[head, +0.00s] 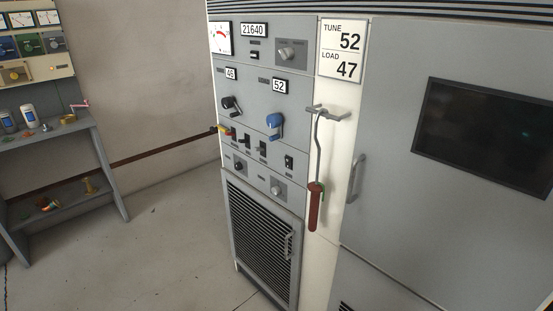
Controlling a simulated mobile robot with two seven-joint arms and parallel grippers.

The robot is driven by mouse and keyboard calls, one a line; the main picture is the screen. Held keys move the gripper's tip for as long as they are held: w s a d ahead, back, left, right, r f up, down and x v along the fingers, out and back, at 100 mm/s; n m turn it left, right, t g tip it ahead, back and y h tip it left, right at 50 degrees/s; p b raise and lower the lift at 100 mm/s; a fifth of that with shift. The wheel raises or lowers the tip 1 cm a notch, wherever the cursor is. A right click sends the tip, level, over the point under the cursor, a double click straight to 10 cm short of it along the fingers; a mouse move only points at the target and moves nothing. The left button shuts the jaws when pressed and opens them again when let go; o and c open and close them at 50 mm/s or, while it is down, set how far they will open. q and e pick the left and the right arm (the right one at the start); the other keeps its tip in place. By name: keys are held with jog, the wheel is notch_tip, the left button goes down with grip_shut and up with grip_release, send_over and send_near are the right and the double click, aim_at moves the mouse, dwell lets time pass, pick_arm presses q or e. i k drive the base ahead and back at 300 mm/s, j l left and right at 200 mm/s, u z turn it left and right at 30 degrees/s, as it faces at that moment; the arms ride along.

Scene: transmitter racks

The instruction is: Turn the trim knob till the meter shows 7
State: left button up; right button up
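A rack panel (263,95) stands in the middle of the head view. A grey knob (286,53) sits on a square plate to the right of the meter. A dark knob (239,166) and a grey knob (276,189) are low on the panel. The labels are too small to read, so I cannot tell which is the trim knob. Neither of my grippers is in view.
A red-handled hook (315,205) hangs right of the panel.

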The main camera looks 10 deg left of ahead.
aim_at(237, 166)
jog(key=i+j+z, duration=0.15)
jog(key=j, duration=0.3)
jog(key=i+j+z, duration=0.15)
jog(key=j, duration=0.35)
jog(key=i+j+z, duration=0.1)
jog(key=j, duration=0.4)
jog(key=i+j+z, duration=0.15)
jog(key=j, duration=0.35)
